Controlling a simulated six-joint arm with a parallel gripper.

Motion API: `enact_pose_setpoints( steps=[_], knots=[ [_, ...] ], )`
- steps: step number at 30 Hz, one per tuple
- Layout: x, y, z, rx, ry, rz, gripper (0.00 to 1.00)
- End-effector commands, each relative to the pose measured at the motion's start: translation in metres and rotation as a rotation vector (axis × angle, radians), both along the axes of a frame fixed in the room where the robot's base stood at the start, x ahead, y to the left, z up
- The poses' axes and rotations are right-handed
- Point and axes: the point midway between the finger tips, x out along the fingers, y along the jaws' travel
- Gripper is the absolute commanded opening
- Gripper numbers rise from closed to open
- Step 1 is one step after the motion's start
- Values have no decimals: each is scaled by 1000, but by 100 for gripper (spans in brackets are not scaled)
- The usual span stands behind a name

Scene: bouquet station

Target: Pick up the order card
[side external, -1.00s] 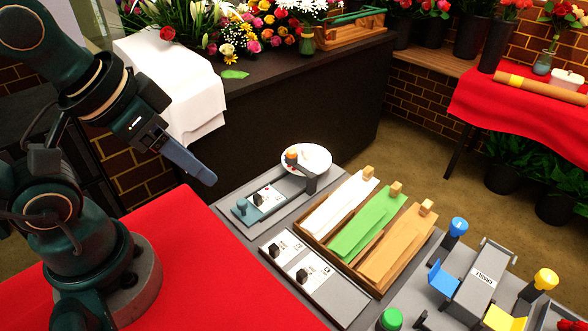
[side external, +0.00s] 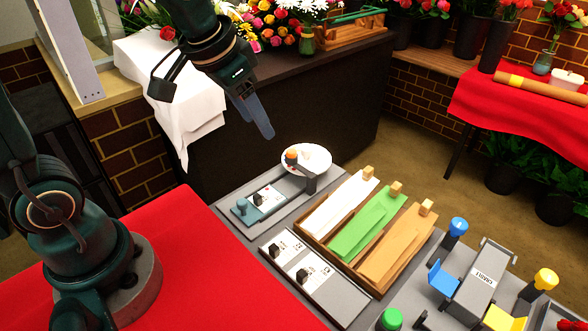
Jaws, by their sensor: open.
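Small white cards with black knobs or clips lie at the near-left of the grey station. One card (side external: 263,199) is on a teal-and-grey strip, and two more (side external: 290,243) lie on a grey plate just in front. I cannot tell which of these is the order card, as their print is too small to read. My gripper (side external: 266,132) is open and empty. It points downward in the air above and behind the station, up and left of the white dish, clear of the cards.
A round white dish (side external: 318,157) with a dark post stands behind the cards. A wooden tray (side external: 345,262) of white, green and tan sheets is to their right. Blue and yellow holders flank a labelled grey block (side external: 477,283).

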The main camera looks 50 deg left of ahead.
Motion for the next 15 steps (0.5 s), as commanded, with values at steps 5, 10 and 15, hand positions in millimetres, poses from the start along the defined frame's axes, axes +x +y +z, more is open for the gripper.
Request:
enact_pose_setpoints(
  steps=[5,10,15],
  knots=[
    [32,19,-44,-1,110,15,57],
    [48,35,-97,-15,219,36,57],
    [46,47,-145,-38,326,66,57]
  ],
)
